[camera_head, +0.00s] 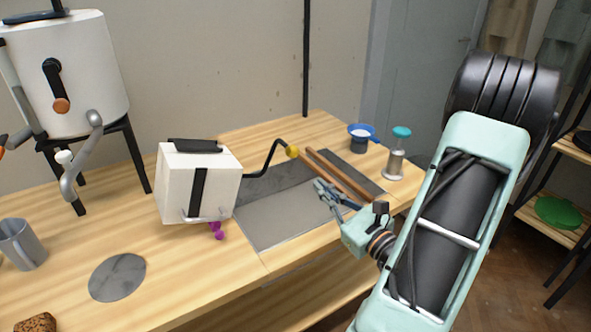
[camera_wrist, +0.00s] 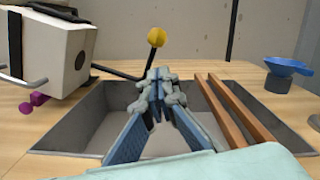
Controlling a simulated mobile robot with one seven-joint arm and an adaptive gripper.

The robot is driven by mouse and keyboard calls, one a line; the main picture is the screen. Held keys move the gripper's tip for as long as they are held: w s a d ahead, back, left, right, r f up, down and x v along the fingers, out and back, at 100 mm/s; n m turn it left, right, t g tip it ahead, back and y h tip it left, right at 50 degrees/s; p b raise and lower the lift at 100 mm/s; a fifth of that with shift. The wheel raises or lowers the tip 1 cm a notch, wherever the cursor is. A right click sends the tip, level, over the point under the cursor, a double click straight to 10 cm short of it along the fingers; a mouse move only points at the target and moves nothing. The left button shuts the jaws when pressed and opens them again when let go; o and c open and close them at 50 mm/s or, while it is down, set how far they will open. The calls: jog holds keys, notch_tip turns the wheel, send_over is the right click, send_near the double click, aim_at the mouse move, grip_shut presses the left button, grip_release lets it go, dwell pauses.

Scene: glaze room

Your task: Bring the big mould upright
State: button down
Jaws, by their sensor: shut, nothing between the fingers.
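The big mould (camera_head: 185,190) appears to be the white block with black straps. It rests on the table at the left edge of the sunken basin, and I cannot tell its exact tilt. A bent black rod ending in a yellow ball (camera_head: 292,152) reaches right from it over the basin. In the wrist view the block (camera_wrist: 95,45) is at the upper left, partly cut off, and the ball (camera_wrist: 157,37) is above my fingertips. My gripper (camera_head: 322,188) is shut and empty over the basin, right of the block. In the wrist view its fingertips (camera_wrist: 160,80) overlap the rod; contact is unclear.
The basin (camera_head: 285,220) is set into the table. Two wooden bars (camera_head: 338,174) lie across it, right of my gripper. A blue funnel (camera_head: 362,132) and a teal-topped jar (camera_head: 397,155) stand behind. A white tank (camera_head: 70,80), grey mug (camera_head: 22,245) and grey disc (camera_head: 117,277) are left.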

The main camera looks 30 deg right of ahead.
jog(key=shift+s+d+f, duration=0.1)
jog(key=shift+s, duration=0.05)
jog(key=w, duration=1)
jog(key=shift+r, duration=0.4)
jog(key=shift+r, duration=0.1)
